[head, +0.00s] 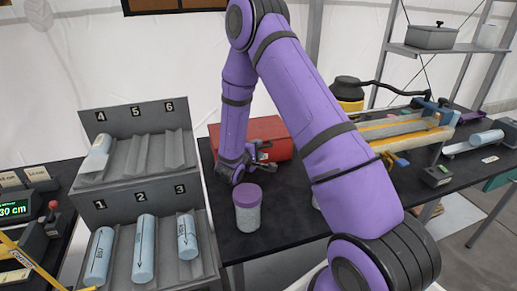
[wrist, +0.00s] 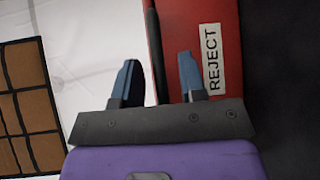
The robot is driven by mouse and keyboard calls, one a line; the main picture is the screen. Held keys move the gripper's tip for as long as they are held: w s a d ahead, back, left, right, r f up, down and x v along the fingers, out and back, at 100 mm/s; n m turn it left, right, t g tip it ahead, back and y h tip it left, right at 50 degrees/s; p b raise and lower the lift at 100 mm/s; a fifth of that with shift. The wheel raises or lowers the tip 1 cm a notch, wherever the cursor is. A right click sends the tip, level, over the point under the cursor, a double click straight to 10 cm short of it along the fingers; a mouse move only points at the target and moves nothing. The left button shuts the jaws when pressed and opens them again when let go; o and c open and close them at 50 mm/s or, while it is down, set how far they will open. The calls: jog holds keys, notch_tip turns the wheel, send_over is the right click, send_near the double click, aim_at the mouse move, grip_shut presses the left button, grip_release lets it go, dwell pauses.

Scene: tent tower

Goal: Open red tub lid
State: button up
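The red tub (head: 272,128) stands on the dark table behind my gripper (head: 264,150) in the head view. Its lid looks down, but my arm hides part of the tub. In the wrist view, the red tub (wrist: 195,25) carries a white REJECT label (wrist: 213,57). A dark strip (wrist: 153,45) runs along the tub's left edge there. My gripper (wrist: 158,78) has its two fingers apart, with the dark strip between them. One finger overlaps the red face beside the label; the other is over the white background. I cannot tell whether either finger touches the tub.
A purple-lidded jar (head: 248,212) stands on the table in front of the tub. The grey numbered rack (head: 140,205) with pale cylinders is at left. A yellow-and-grey apparatus (head: 400,130) lies at right.

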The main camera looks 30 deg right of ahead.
jog(key=shift+w+d, duration=0.25)
jog(key=shift+d, duration=0.25)
grip_shut()
jog(key=shift+r, duration=0.1)
